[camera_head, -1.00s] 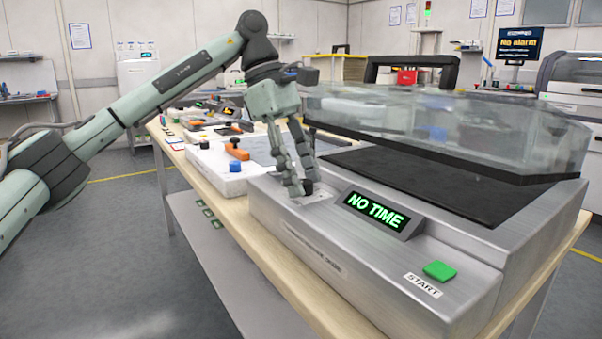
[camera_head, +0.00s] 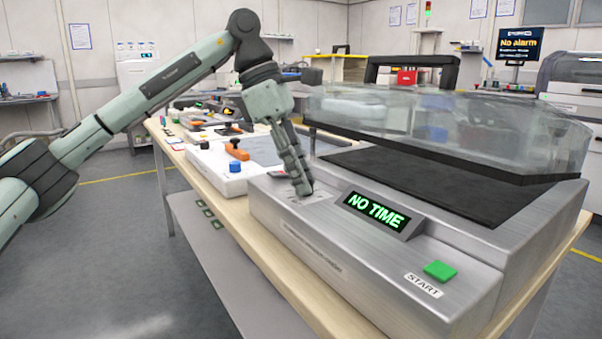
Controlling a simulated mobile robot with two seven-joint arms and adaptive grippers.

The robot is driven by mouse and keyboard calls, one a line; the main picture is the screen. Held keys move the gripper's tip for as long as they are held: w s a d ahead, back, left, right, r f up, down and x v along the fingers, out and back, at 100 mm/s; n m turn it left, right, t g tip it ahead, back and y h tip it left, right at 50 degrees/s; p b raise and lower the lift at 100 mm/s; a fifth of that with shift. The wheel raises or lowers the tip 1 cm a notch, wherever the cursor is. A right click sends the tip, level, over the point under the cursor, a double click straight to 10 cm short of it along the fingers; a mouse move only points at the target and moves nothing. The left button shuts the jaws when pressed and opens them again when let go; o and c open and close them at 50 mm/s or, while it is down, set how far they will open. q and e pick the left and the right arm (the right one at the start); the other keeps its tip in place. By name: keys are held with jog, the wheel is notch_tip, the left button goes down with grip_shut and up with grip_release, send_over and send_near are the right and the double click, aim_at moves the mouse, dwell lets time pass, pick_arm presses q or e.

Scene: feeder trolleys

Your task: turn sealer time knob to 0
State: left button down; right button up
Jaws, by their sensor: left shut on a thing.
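The sealer (camera_head: 375,265) is a metal machine with a clear lid (camera_head: 450,125) raised over a dark bed. Its display (camera_head: 376,213) reads "NO TIME" in green. A green START button (camera_head: 439,271) sits at the front right of its top. My left gripper (camera_head: 304,190) points down at the left end of the sealer's top panel, left of the display. Its fingers are shut on the time knob, which they hide from view. My right gripper is not in view.
A white device (camera_head: 218,172) with an orange handle (camera_head: 238,153) and a blue knob stands left of the sealer on the same wooden table. More devices stand farther back. The sealer's front panel is clear between the display and START button.

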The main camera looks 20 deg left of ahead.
pick_arm(q)
jog(key=c, duration=1.3)
grip_release()
jog(key=shift+o, duration=0.2)
jog(key=v, duration=1.2)
